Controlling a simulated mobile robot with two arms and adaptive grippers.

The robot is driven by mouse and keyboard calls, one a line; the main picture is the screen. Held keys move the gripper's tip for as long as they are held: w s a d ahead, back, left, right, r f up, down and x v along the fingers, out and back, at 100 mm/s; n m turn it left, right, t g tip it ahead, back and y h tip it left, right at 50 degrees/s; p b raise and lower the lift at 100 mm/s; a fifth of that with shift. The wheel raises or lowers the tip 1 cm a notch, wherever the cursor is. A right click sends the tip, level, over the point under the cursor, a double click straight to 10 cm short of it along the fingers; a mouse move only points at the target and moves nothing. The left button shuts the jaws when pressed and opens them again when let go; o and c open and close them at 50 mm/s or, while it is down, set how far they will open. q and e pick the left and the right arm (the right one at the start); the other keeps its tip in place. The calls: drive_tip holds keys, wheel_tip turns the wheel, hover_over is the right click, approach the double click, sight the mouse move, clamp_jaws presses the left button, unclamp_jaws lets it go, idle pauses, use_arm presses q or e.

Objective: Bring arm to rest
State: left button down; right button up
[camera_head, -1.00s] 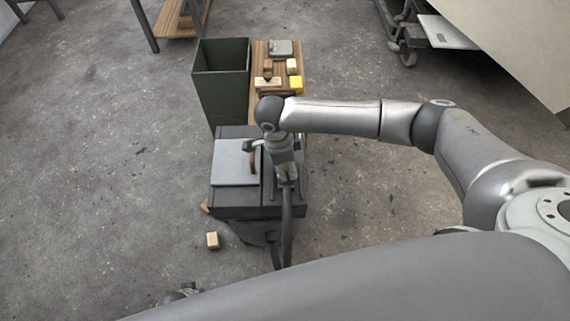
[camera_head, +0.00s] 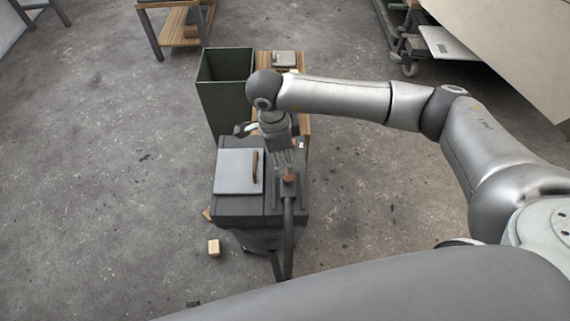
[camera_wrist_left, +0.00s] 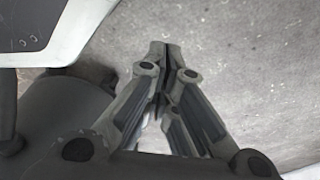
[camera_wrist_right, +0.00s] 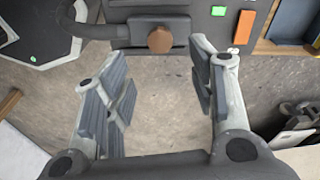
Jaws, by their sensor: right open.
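My right arm reaches in from the right in the head view. My right gripper (camera_head: 285,160) hangs above the right part of a dark box (camera_head: 238,207). In the right wrist view the right gripper (camera_wrist_right: 160,85) is open, with bare floor between its fingers and nothing held. A round brown knob (camera_wrist_right: 160,40) lies just beyond its fingertips, apart from them. In the left wrist view my left gripper (camera_wrist_left: 165,55) has its fingertips together over the floor, with nothing seen between them. The left gripper is not clearly visible in the head view.
A grey panel (camera_head: 236,172) with a brown handle (camera_head: 255,167) lies on the box. A tall green bin (camera_head: 224,95) stands behind. A wooden surface (camera_head: 264,62) beside it is mostly hidden by my arm. A small wooden block (camera_head: 214,247) lies on the floor. The floor at left is clear.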

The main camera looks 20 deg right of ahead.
drive_tip(key=shift+a+r, duration=0.15)
drive_tip(key=shift+r, duration=0.85)
